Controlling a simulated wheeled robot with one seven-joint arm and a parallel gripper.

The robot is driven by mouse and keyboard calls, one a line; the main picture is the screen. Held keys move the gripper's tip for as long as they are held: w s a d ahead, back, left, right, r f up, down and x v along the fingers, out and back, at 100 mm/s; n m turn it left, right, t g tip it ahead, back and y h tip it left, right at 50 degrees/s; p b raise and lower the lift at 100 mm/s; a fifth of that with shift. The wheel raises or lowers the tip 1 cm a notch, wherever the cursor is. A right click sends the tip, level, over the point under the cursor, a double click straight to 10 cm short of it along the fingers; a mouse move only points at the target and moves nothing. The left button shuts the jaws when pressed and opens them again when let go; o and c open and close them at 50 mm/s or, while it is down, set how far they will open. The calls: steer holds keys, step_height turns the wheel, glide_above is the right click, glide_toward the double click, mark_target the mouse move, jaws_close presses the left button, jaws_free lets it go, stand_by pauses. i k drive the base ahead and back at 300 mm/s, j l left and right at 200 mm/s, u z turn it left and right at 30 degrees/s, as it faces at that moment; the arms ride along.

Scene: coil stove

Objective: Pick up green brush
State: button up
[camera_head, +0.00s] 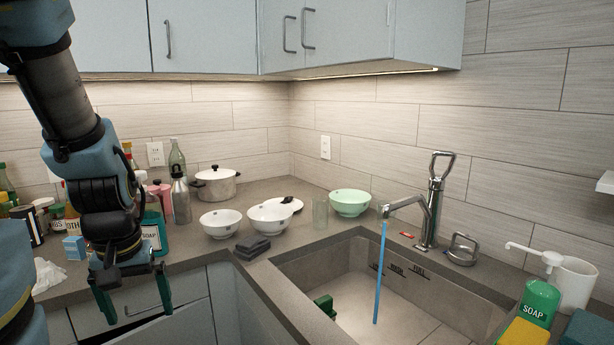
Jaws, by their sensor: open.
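A small green object (325,306), which looks like the green brush, lies in the sink (350,270) by its left wall. The sink's edge hides part of it, so its full shape cannot be told. My gripper (134,300) is at the left, hanging in front of the counter and drawers, with its two green fingers pointing down and spread apart. It is open and empty, well to the left of the green object and apart from it.
A blue stream (380,275) falls from the faucet (410,205) into the sink. Bowls (220,222), a dark folded cloth (252,248) and a glass (320,213) stand between gripper and sink. A green soap bottle (540,302) stands right. Bottles crowd the left counter.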

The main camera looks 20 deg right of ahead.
mark_target(325, 303)
steer(key=z, duration=0.9)
steer(key=i+j+u, duration=0.1)
steer(key=j, duration=0.3)
steer(key=i+j+u, duration=0.1)
steer(key=j, duration=0.3)
steer(key=i+j+u, duration=0.1)
steer(key=i+j, duration=0.2)
steer(key=j, duration=0.1)
